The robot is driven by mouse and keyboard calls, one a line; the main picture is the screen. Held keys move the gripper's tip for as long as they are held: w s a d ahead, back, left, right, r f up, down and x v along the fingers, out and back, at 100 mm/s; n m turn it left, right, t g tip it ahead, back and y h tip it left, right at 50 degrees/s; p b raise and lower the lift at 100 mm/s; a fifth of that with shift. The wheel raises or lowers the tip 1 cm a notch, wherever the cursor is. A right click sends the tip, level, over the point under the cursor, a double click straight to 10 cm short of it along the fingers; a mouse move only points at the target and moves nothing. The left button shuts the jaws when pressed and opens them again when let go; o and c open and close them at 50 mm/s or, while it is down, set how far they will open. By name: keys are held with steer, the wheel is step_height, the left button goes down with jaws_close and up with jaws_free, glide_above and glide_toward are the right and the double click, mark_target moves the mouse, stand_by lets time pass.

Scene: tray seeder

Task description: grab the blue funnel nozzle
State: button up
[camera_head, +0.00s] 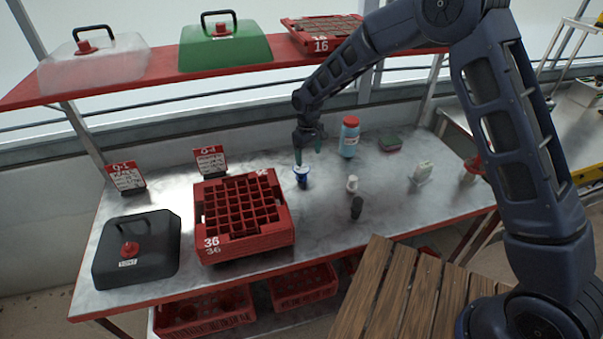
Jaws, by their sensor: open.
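The blue funnel nozzle (302,178) stands on the grey metal bench top, right of the red seeding tray. It is small, with a pale rim at its top and a blue body. My gripper (308,150) hangs above it, pointing down, with its two green fingers apart. The fingertips are at or just above the nozzle's rim; I cannot tell whether they touch it. My dark blue arm reaches in from the right.
The red tray marked 36 (244,243) stands left of the nozzle. A white nozzle (352,184) and a black one (357,208) stand to its right. A blue bottle with a red cap (349,140) stands behind. A red shelf (130,88) runs above the bench.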

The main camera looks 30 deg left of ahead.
mark_target(302, 168)
steer(key=shift+a+f, duration=0.25)
steer(key=shift+a, duration=0.35)
steer(key=shift+a+f, duration=0.25)
steer(key=shift+a, duration=0.3)
steer(key=shift+a+f, duration=0.1)
steer(key=shift+f, duration=0.15)
step_height(302, 168, down, 5)
steer(key=shift+r, duration=0.1)
steer(key=shift+w+a+f, duration=0.1)
steer(key=shift+w+f, duration=0.1)
steer(key=shift+f, duration=0.75)
steer(key=shift+w+a+f, duration=0.1)
steer(key=shift+w+f, duration=0.05)
steer(key=shift+f, duration=0.75)
steer(key=shift+w+a+f, duration=0.1)
steer(key=shift+w+f, duration=0.1)
steer(key=shift+f, duration=0.75)
steer(key=c, duration=0.9)
